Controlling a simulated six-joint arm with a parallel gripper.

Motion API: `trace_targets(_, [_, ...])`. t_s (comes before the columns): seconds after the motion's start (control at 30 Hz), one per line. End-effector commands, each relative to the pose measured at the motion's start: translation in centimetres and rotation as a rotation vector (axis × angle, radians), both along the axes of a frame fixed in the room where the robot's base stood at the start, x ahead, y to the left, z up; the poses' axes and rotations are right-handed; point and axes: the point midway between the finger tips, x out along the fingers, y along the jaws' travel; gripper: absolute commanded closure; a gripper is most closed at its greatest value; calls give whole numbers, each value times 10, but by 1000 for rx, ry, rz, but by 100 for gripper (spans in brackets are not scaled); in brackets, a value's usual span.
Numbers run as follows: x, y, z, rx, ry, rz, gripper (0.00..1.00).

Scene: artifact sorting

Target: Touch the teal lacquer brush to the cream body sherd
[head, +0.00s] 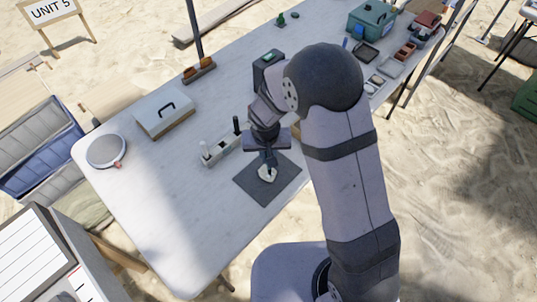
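The cream body sherd (267,175) lies on a dark grey mat (258,194) near the table's front edge. My gripper (268,160) points down right above the sherd, its dark tips at or close to the sherd's upper edge. Whether anything touches the sherd is too small to tell. I cannot make out the teal lacquer brush; it may be between the fingers or hidden by my arm. Whether the fingers are open or shut does not show. A pale holder (221,151) left of my gripper has a white-topped item and a dark-handled item standing in it.
A white case with a black handle (164,113) and a round scale (106,151) stand to the left. A dark box (267,68) stands behind my arm. A green case (371,20) and small trays lie at the far right. The front left tabletop is clear.

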Motion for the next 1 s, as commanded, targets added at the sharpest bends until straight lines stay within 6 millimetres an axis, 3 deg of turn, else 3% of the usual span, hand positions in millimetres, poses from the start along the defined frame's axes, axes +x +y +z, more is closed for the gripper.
trace_targets(1.0, [0,0,-8,0,0,0,100])
